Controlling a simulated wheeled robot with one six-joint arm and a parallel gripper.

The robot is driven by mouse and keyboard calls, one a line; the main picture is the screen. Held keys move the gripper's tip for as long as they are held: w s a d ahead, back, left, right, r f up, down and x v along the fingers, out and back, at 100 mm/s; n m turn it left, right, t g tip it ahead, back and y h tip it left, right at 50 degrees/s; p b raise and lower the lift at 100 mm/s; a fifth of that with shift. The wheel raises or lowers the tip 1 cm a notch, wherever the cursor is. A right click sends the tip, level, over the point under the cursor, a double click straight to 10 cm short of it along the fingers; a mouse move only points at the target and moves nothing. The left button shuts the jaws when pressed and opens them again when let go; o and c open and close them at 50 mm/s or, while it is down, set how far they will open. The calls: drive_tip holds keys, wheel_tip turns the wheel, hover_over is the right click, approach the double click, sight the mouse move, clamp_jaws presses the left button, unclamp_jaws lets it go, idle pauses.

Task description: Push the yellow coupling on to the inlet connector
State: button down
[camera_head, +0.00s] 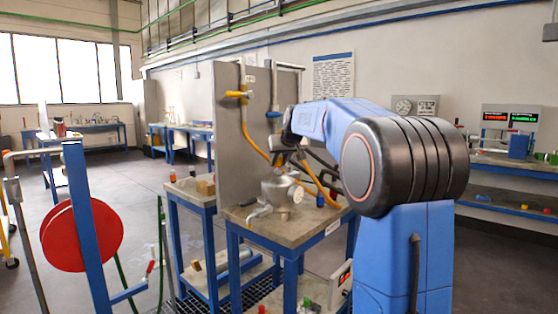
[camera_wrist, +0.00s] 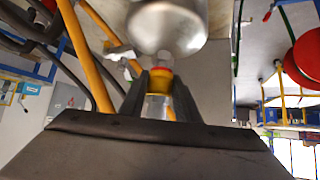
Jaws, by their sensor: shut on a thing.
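My gripper (camera_wrist: 160,80) is shut on the yellow coupling (camera_wrist: 158,84), which sits between the two dark fingers in the wrist view. A pale, reddish-tipped connector (camera_wrist: 162,60) lies in line with the coupling, against the shiny metal vessel (camera_wrist: 168,28). The coupling and connector look very close; I cannot tell whether they touch or how far they overlap. In the head view the vessel (camera_head: 282,189) stands on the bench, with my gripper just above it, largely hidden by my arm. The coupling is not clear there. Yellow hose (camera_wrist: 92,62) runs beside the gripper.
A grey upright panel (camera_head: 229,150) with a yellow valve (camera_head: 238,94) stands behind the vessel. A yellow hose (camera_head: 250,135) hangs from it. The bench top (camera_head: 240,216) has a bare front edge. A red reel (camera_head: 82,240) stands at left.

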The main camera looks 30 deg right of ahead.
drive_tip(key=shift+f, duration=0.65)
drive_tip(key=c, duration=1.3)
unclamp_jaws()
drive_tip(key=shift+o, duration=0.2)
drive_tip(key=shift+s+r, duration=0.1)
drive_tip(key=v, duration=1.7)
drive_tip(key=shift+s, duration=0.1)
drive_tip(key=s+a+f+g, duration=0.1)
drive_tip(key=s+a+f, duration=0.5)
drive_tip(key=s+f, duration=0.6)
drive_tip(key=s+a+f+n+g+y, duration=0.1)
drive_tip(key=s+a+f+g, duration=0.1)
drive_tip(key=s+a+f, duration=0.5)
drive_tip(key=s+a+f+n+g, duration=0.1)
drive_tip(key=s+a+f, duration=0.5)
drive_tip(key=s+f, duration=1.2)
drive_tip(key=shift+s+a+g+y, duration=0.4)
drive_tip(key=shift+s+g, duration=0.1)
drive_tip(key=shift+s, duration=0.25)
